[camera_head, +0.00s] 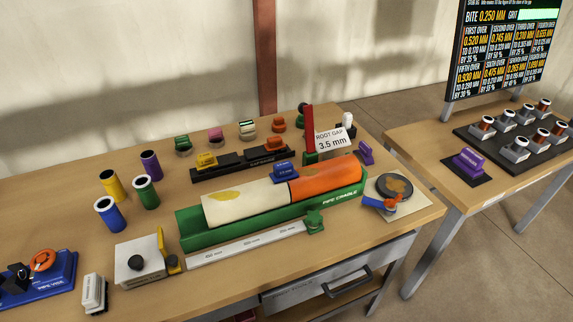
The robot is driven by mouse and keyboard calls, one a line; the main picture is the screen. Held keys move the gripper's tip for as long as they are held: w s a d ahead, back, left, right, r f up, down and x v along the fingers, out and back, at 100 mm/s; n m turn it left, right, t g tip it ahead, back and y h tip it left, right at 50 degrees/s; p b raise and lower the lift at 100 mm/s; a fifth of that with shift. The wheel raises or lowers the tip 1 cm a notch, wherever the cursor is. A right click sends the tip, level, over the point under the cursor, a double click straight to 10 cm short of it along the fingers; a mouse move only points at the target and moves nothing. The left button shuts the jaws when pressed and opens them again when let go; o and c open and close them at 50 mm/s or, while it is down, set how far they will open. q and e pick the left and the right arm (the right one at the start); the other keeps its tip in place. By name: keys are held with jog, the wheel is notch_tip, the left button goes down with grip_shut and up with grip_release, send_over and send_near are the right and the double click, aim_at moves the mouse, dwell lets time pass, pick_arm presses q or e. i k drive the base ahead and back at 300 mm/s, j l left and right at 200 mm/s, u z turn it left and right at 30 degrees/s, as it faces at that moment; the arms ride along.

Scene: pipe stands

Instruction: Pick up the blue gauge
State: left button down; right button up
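A small blue gauge (285,173) with a knob-like top and a pale label shows at the middle of the main table. It appears at the seam between a cream pipe (245,203) and an orange pipe (325,180). I cannot tell whether it rests on the pipes or stands just behind them. The pipes lie end to end in a green pipe cradle (190,233). A yellow gauge (206,162) and an orange gauge (275,145) of similar shape sit in a black rack (238,165) behind. Neither of my grippers is in view.
A red post (309,130) and a "ROOT GAP 3.5 mm" sign (332,140) stand behind the orange pipe. Several coloured cups (107,214) stand at left. A grey box (140,262) and white ruler (245,243) lie in front. A second table (440,150) is at right.

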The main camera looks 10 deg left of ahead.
aim_at(285, 171)
jog(key=l+u, duration=0.25)
jog(key=l, duration=0.4)
jog(key=k+l+u, duration=0.25)
jog(key=l, duration=0.35)
jog(key=i+l, duration=0.05)
jog(key=i, duration=0.05)
